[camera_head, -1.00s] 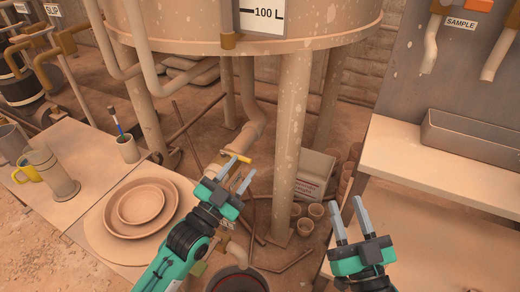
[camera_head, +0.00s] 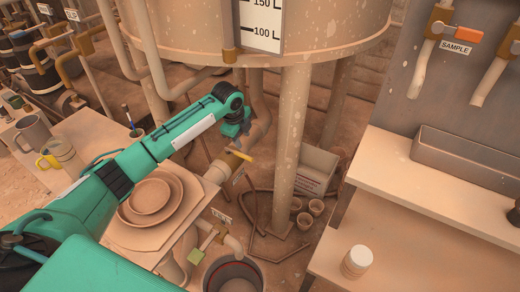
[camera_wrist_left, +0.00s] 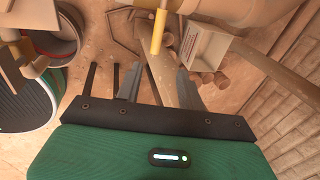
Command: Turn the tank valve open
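The tank valve's yellow lever (camera_head: 241,155) sits on the pipe below the large tank (camera_head: 200,35). It also shows at the top centre of the left wrist view (camera_wrist_left: 159,32). My left gripper (camera_head: 239,141) is just above the lever in the head view, with its fingers mostly hidden by the wrist. In the left wrist view the two grey fingers (camera_wrist_left: 158,84) are apart and empty. The lever appears beyond the fingertips, roughly in line with the gap between them; no contact is visible. My right gripper is out of view.
A second valve handle (camera_head: 203,243), yellow-green, sits lower by a bucket (camera_head: 208,283). A tank leg (camera_head: 290,150) stands right of the lever. Bowls (camera_head: 150,196) and cups are on the left table. A shelf (camera_head: 455,190) with a tray is at right.

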